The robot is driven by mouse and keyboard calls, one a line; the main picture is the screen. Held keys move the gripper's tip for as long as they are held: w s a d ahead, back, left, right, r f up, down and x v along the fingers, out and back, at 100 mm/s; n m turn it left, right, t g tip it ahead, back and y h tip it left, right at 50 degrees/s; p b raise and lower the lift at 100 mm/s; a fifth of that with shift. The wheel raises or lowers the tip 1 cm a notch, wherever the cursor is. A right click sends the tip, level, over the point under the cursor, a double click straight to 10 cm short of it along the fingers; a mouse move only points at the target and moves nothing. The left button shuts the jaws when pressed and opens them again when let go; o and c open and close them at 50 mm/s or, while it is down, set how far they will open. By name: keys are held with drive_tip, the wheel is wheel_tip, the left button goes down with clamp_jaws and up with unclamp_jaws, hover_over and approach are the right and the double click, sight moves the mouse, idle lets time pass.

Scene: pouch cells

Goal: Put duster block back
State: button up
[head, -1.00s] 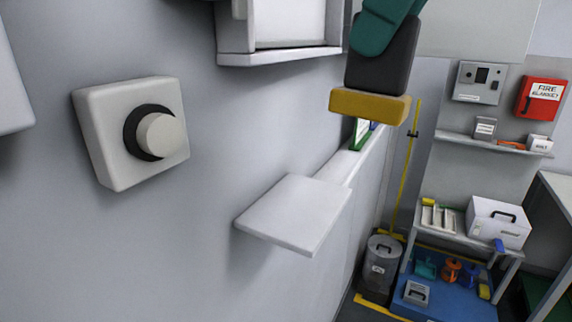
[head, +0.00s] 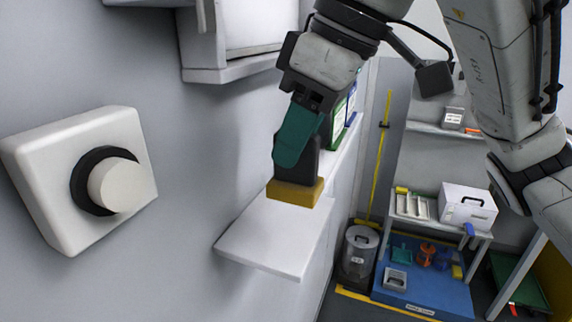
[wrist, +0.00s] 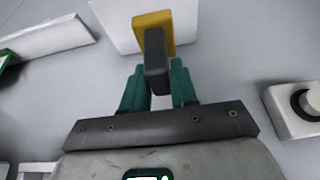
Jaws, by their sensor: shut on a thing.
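The duster block (head: 295,193) has a yellow base and a dark grey grip. My gripper (head: 298,140) has teal fingers and is shut on the dark grip, with the yellow base facing down. The block is at the back end of a small white wall shelf (head: 262,243), over or on it; I cannot tell whether it touches. In the wrist view the duster block (wrist: 155,45) sits between the two teal fingers (wrist: 157,85), with the white shelf behind its yellow base.
A white box with a round knob (head: 85,180) is on the wall at left. A white cabinet (head: 235,40) hangs above the shelf. Behind the block, a narrow ledge holds upright green and blue items (head: 342,115). A bin, a yellow pole and a cart stand farther back.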

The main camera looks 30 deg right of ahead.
sight(287, 173)
drive_tip(key=shift+w+a+f, duration=0.1)
drive_tip(key=shift+w+f, duration=0.65)
drive_tip(key=shift+f, duration=0.2)
drive_tip(key=shift+w+f+p, duration=0.15)
drive_tip(key=shift+f+p, duration=0.1)
drive_tip(key=shift+f, duration=0.65)
drive_tip(key=shift+w+f+p, duration=0.1)
drive_tip(key=shift+f+p, duration=0.1)
drive_tip(key=shift+f, duration=0.7)
drive_tip(key=shift+f, duration=0.1)
drive_tip(key=o, duration=0.9)
drive_tip(key=shift+o, duration=0.2)
drive_tip(key=b+v, duration=0.1)
drive_tip(key=v, duration=1.1)
